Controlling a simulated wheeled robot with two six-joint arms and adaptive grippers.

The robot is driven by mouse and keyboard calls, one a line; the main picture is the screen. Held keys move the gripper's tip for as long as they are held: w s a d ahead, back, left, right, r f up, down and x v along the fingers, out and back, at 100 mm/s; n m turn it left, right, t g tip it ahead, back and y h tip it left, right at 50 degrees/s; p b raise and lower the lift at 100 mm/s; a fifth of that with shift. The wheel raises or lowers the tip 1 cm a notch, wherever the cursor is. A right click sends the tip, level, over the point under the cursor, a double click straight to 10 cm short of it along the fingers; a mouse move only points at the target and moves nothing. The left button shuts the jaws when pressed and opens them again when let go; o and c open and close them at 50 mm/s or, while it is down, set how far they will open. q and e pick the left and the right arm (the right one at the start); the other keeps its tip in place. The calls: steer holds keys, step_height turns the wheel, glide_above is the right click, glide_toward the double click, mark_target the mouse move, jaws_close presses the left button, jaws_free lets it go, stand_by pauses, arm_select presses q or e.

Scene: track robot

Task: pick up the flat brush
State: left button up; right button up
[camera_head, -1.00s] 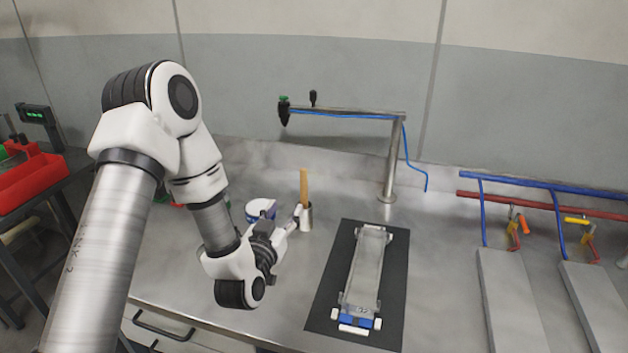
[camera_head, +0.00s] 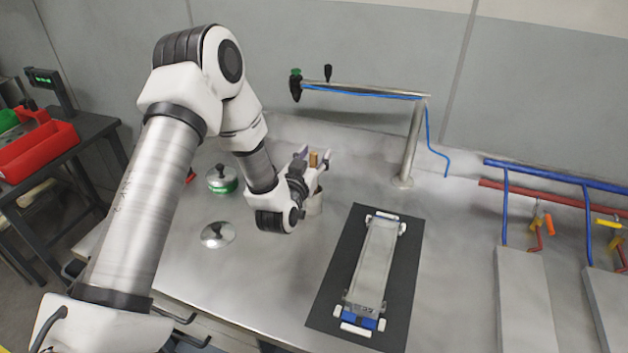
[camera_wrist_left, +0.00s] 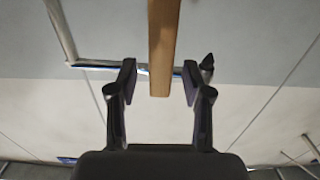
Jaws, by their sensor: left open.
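The flat brush shows only as a wooden handle (camera_head: 313,159). It stands upright in a grey metal cup (camera_head: 314,203), mostly hidden behind my gripper in the head view. My left gripper (camera_head: 315,165) is at the handle, with its fingers spread on either side of it. In the left wrist view the handle (camera_wrist_left: 162,50) runs down from the top edge between the open fingertips (camera_wrist_left: 160,82), with a gap visible on both sides. The bristles are hidden. My right gripper is not in view.
A green jar (camera_head: 222,179) and a shiny domed lid (camera_head: 218,235) are left of my gripper. A metal post (camera_head: 410,145) with an arm stands behind. Pipes (camera_head: 560,195) are far right.

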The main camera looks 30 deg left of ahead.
arm_select(q)
steer(key=shift+s+d+r, duration=0.1)
steer(key=shift+s+r, duration=0.05)
steer(key=shift+c, duration=0.7)
steer(key=shift+s, duration=0.1)
steer(key=c, duration=0.5)
jaws_close()
